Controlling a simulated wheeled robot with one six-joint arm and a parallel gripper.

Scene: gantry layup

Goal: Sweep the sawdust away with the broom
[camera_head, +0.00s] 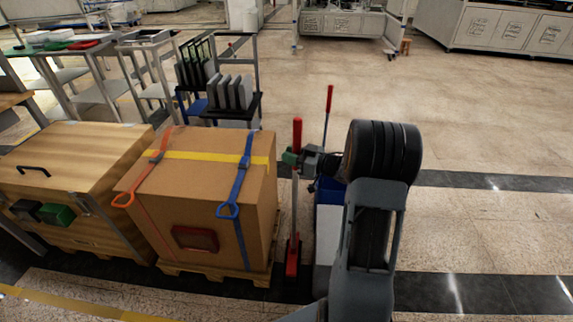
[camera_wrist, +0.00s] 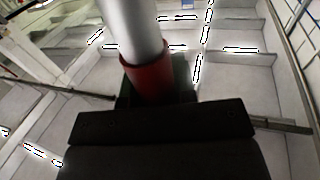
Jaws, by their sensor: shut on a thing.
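The broom stands upright in the head view, with a red grip (camera_head: 297,132), a thin grey shaft (camera_head: 295,205) and a red head (camera_head: 292,260) low down beside the box pallet. I cannot make out any sawdust in either view. My arm covers part of the floor right of the broom.
A strapped cardboard box (camera_head: 210,190) on a pallet stands close left of the broom, with a wooden crate (camera_head: 70,165) beyond it. A second red handle (camera_head: 329,98) rises behind my gripper. A blue-and-white object (camera_head: 327,225) stands right of the shaft. Floor at right is clear.

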